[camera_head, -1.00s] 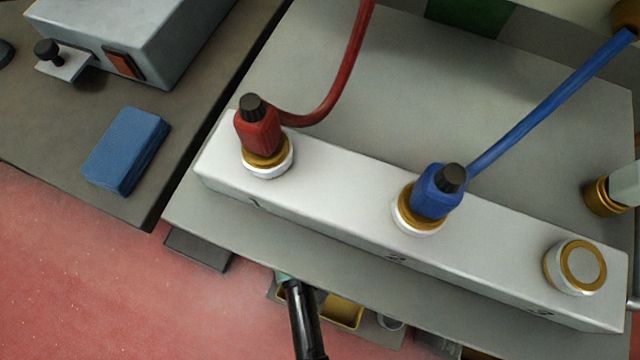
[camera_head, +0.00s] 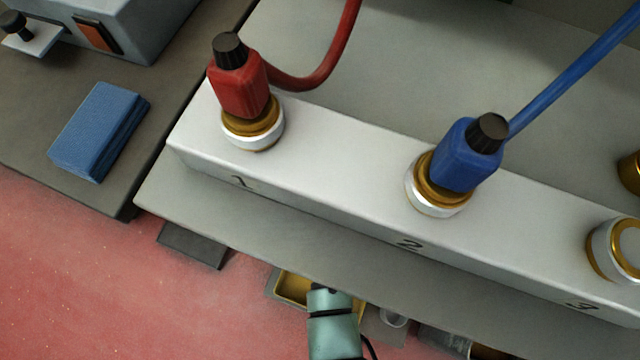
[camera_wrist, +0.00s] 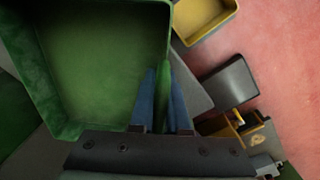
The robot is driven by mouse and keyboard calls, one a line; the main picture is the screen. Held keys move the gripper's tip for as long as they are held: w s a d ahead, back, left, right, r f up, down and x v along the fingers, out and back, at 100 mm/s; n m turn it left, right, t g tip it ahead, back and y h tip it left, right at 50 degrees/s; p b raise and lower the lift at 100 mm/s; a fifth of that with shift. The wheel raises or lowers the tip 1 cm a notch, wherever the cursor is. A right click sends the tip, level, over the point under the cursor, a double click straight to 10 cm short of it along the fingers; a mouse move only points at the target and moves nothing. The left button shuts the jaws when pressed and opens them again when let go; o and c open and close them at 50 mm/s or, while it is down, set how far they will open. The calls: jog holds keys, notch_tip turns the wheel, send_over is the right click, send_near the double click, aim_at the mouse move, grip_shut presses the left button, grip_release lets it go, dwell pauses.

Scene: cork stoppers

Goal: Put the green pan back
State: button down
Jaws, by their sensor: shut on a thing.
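The green pan (camera_wrist: 95,65) fills the upper left of the wrist view, and its inside looks empty. My gripper (camera_wrist: 165,85) has blue fingers, one on each side of the pan's near right wall, and is shut on that wall. The pan's left and top parts run out of the picture. In the head view neither the green pan nor my fingers can be made out; only part of my arm shows at the bottom, below the bench edge.
A yellow pan (camera_wrist: 203,14) lies below on the red floor side, with a dark pan (camera_wrist: 231,84) beside it. In the head view a white block (camera_head: 330,180) holds a red plug (camera_head: 238,85) and a blue plug (camera_head: 467,153), with cables. A blue pad (camera_head: 100,130) lies left.

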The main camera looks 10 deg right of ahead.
jog(key=c, duration=0.9)
grip_release()
jog(key=shift+f, duration=0.1)
jog(key=r+p, duration=0.5)
jog(key=r, duration=0.7)
jog(key=shift+a+r, duration=0.15)
jog(key=shift+a, duration=0.05)
